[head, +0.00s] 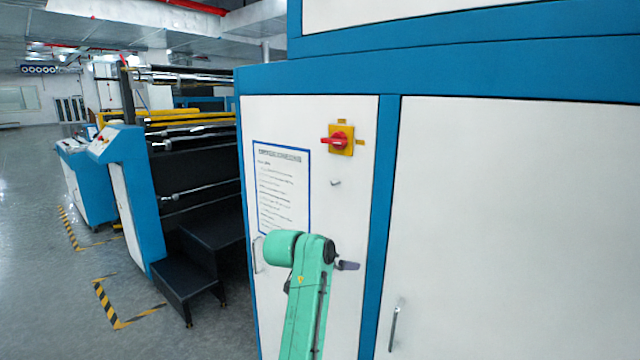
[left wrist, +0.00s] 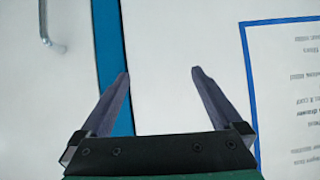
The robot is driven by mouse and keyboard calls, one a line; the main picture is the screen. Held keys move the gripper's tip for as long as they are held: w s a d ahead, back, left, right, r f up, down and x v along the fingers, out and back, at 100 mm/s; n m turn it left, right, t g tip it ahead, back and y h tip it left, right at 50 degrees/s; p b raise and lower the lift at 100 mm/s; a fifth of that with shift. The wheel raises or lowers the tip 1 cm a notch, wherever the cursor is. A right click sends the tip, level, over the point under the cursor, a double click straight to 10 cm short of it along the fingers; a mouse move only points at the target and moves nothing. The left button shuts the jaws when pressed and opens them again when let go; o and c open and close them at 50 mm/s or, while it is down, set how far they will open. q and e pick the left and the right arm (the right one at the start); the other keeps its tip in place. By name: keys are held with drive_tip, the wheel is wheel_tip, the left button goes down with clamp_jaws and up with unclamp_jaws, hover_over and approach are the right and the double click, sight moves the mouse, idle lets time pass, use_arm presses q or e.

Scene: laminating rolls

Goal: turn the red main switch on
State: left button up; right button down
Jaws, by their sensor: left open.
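The red main switch (head: 336,141) sits on a square yellow plate, high on the white door of a blue-framed cabinet. Its red handle appears to lie roughly level, pointing left. My left gripper (head: 348,265) is in front of the same door, well below the switch and apart from it; much of it is hidden behind my green arm. In the left wrist view my left gripper (left wrist: 160,74) is open with nothing between its two dark fingers. The switch is not visible in the left wrist view. My right gripper is in neither view.
A blue-edged notice (head: 283,188) is on the door left of the switch and shows upside down in the left wrist view (left wrist: 285,70). A small keyhole or latch (head: 335,183) is below the switch. Metal door handles (head: 396,325) stick out. Black steps (head: 190,268) stand at left.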

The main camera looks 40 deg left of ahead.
use_arm(q)
drive_tip(key=s+a+r+t, duration=0.1)
drive_tip(key=s+r, duration=0.1)
drive_tip(key=r, duration=0.6)
drive_tip(key=s+a+r+t, duration=0.2)
drive_tip(key=r, duration=0.5)
drive_tip(key=t+p, duration=0.1)
drive_tip(key=t, duration=0.3)
approach(330, 140)
drive_tip(key=w+p, duration=0.2)
drive_tip(key=w, duration=0.1)
drive_tip(key=w+p, duration=0.2)
drive_tip(key=w, duration=0.1)
drive_tip(key=w+p, duration=0.2)
drive_tip(key=w, duration=0.1)
drive_tip(key=shift+a+r+p, duration=0.15)
drive_tip(key=shift+r+p, duration=0.2)
drive_tip(key=shift+p, duration=0.05)
drive_tip(key=shift+w+f, duration=0.1)
drive_tip(key=shift+w, duration=0.15)
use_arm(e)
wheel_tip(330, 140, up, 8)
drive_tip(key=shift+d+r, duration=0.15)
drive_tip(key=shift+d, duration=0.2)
use_arm(q)
drive_tip(key=c, duration=1.2)
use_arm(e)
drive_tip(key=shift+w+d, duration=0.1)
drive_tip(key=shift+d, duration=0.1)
